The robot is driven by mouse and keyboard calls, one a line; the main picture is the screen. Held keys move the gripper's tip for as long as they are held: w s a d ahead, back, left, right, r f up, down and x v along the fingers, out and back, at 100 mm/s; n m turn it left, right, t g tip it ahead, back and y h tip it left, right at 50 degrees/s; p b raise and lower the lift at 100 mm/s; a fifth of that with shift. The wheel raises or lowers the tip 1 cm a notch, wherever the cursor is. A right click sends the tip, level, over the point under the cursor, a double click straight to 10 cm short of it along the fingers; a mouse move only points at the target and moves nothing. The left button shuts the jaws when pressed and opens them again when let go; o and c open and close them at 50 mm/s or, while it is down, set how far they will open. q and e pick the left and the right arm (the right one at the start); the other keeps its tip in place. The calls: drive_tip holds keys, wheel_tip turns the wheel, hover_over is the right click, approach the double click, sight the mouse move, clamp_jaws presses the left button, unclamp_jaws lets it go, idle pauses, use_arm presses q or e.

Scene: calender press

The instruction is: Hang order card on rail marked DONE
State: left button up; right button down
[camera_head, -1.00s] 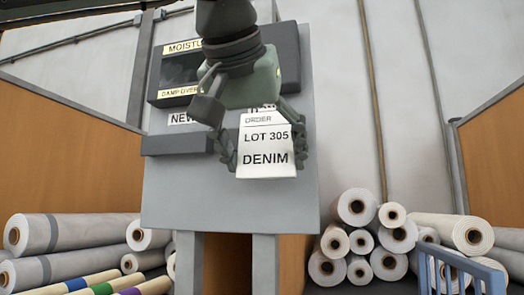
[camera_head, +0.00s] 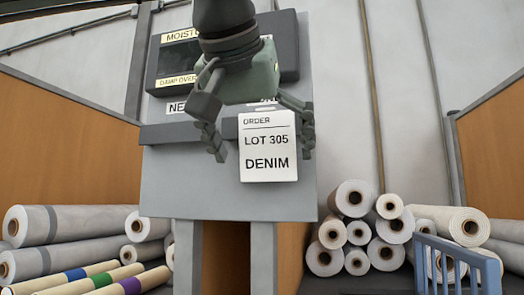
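The white order card (camera_head: 267,147) reads ORDER, LOT 305, DENIM. It is upright in front of the grey panel (camera_head: 190,185), at the right part of a dark rail (camera_head: 175,133). Its contact with the rail is hidden. My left gripper (camera_head: 258,142) comes down from above with its fingers spread open on both sides of the card. A clear gap shows between the left finger and the card; the right finger is close to the card's right edge. A label (camera_head: 177,106) starting NE is over the left rail part. The label above the card is mostly covered. My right gripper is out of view.
A dark moisture display box (camera_head: 172,62) is on the panel above the rail, behind my arm. Fabric rolls (camera_head: 355,198) are stacked at right, and more rolls (camera_head: 75,223) lie at left. A blue rack (camera_head: 455,262) stands at lower right.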

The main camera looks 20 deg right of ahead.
use_arm(q)
drive_tip(key=v, duration=1.2)
